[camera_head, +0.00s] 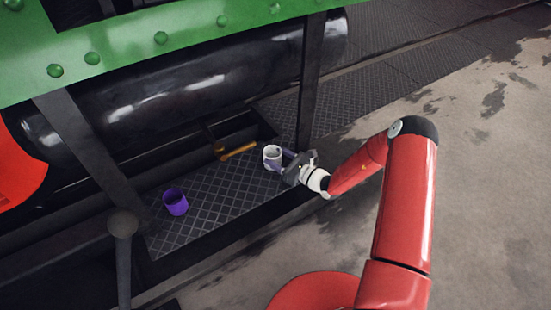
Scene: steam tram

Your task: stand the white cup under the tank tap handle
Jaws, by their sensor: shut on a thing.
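The white cup (270,160) is upright at the right part of the tread-plate step. My gripper (283,163) reaches in from the right and is shut on the white cup. Whether the cup's base touches the step cannot be told. The yellow-brown tap handle (238,152) sticks out just left of the cup, near the dark recess behind the step. The cup is beside the handle, not under it. The tank (190,90) is a long black glossy cylinder behind the step.
A purple cup (175,203) stands on the left part of the step (215,205). A dark upright post (311,85) rises just behind and right of my gripper. A round-topped lever (123,224) stands at the front left. The step between the two cups is clear.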

